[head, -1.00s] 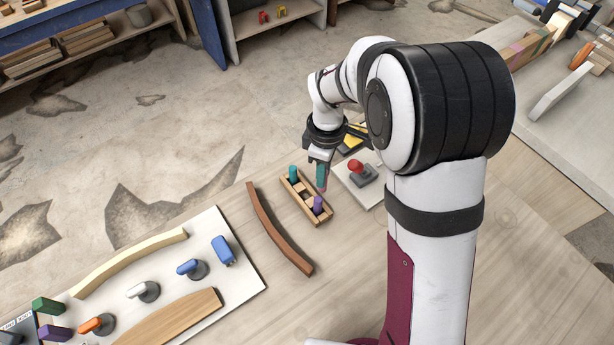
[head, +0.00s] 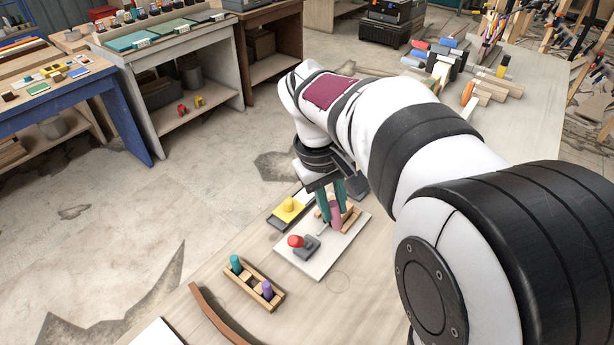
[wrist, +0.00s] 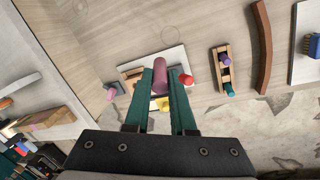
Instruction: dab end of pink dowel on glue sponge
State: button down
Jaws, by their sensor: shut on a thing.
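My gripper (head: 333,195) has green fingers and is shut on the pink dowel (head: 336,216), which hangs down from the fingertips. In the wrist view the dowel (wrist: 160,75) sticks out past the fingertips. In the head view it is over the back part of a white board, in front of a small wooden piece (head: 350,217). I cannot tell whether its lower end touches anything. A yellow block (head: 289,206) sits in a dark shallow tray left of the gripper; it may be the glue sponge. It also shows between the fingers in the wrist view (wrist: 164,104).
The white board (head: 318,262) carries a red knob (head: 295,241) on a grey base, close to the dowel. A wooden rack (head: 266,296) holds a teal and a purple dowel. A curved brown strip (head: 210,308) lies left of it. Bare tabletop lies right of the rack.

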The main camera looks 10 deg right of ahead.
jog(key=w+d+f+n+t+h, duration=0.2)
jog(key=w+f+n, duration=0.25)
jog(key=w, duration=0.85)
jog(key=shift+w+a+f+n+t+y, duration=0.4)
jog(key=shift+w+a+f+n+t, duration=0.35)
jog(key=shift+w+f+n, duration=1.25)
jog(key=shift+w+a+f+n+t+y, duration=0.5)
jog(key=shift+w+a+f, duration=0.7)
jog(key=shift+f, duration=1.75)
jog(key=shift+w+a+f+n+t+y, duration=0.3)
jog(key=shift+w+a+f+n+t, duration=0.4)
jog(key=shift+w+f+n, duration=1)
jog(key=shift+d+f+m, duration=0.1)
jog(key=shift+f+m, duration=0.35)
jog(key=shift+f, duration=1.1)
jog(key=shift+r, duration=0.15)
notch_tip(320, 180, up, 7)
